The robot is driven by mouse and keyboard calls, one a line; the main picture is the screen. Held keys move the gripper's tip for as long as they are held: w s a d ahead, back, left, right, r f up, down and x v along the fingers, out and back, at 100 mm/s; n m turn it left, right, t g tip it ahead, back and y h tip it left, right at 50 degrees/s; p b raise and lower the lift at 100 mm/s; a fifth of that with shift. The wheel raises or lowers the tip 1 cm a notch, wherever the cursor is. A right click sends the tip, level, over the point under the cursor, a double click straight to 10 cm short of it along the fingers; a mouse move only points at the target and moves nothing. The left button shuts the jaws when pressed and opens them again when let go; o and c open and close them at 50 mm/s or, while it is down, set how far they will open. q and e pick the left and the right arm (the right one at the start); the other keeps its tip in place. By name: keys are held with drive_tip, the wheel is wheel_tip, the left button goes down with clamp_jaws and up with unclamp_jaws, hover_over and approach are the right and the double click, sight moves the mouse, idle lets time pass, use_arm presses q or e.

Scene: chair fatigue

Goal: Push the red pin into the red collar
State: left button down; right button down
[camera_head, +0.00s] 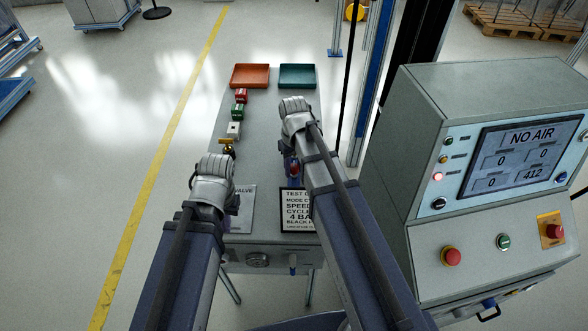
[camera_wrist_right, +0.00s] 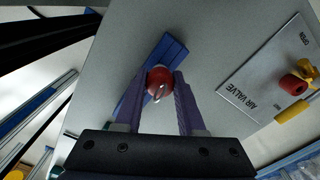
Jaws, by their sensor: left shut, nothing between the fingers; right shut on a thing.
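My right gripper (camera_head: 291,166) is over the right side of the bench. In the right wrist view its purple fingers (camera_wrist_right: 161,84) are shut on a round red piece with a small metal ring, which looks like the red pin (camera_wrist_right: 158,77). A blue bar (camera_wrist_right: 168,56) lies below and behind it. I cannot make out the red collar, or whether the pin touches it. My left gripper (camera_head: 232,206) is shut and empty near the air valve plate, its fingers mostly hidden by its own wrist.
An air valve plate (camera_wrist_right: 262,78) carries a red and yellow valve (camera_wrist_right: 300,82). Small red (camera_head: 241,95), green (camera_head: 237,111) and white (camera_head: 233,130) blocks line the bench's left edge. Red (camera_head: 250,76) and green (camera_head: 297,76) trays stand behind. A console (camera_head: 480,190) reads NO AIR at right.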

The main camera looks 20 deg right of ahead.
sight(293, 166)
drive_tip(key=shift+r+p, duration=1.25)
drive_tip(key=shift+r, duration=0.15)
wheel_tip(293, 166, up, 4)
drive_tip(key=p, duration=0.4)
drive_tip(key=shift+a, duration=0.1)
